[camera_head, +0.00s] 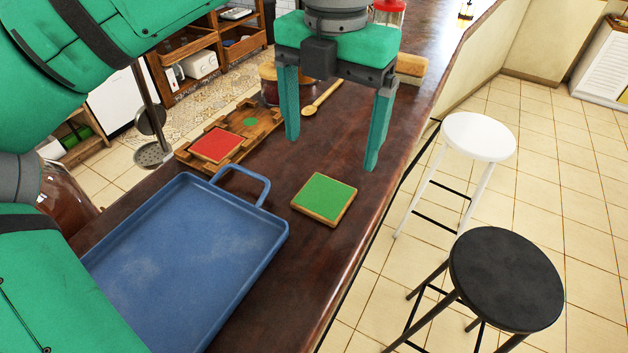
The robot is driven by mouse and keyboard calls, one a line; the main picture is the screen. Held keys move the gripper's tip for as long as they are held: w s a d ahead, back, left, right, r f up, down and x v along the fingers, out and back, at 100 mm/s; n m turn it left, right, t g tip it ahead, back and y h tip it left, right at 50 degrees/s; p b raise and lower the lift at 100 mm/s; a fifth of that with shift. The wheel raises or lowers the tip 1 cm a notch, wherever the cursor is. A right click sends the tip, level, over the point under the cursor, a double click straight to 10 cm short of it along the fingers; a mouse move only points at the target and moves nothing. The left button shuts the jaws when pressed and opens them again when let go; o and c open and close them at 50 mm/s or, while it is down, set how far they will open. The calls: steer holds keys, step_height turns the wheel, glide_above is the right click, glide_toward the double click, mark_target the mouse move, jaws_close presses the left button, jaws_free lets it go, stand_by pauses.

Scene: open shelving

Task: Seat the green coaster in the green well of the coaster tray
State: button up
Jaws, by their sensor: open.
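The green coaster (324,197), a square with a wooden rim, lies flat on the dark wooden counter. The wooden coaster tray (233,156) lies farther back and to the left, with a red coaster (216,145) in its nearer well. Its farther well shows a small green dot (250,122) and looks empty. My gripper (331,152) is open and empty, with two teal fingers pointing down. It is above the counter, behind the green coaster in the picture, and apart from it.
A blue metal tray (190,270) with a raised handle fills the counter's near left. A wooden spoon (321,97) and a jar (269,85) lie beyond the coaster tray. The counter's right edge runs close to the green coaster, with white (478,136) and black (506,280) stools beyond.

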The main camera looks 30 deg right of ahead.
mark_target(327, 193)
step_height(327, 193, down, 10)
steer(key=c, duration=1.2)
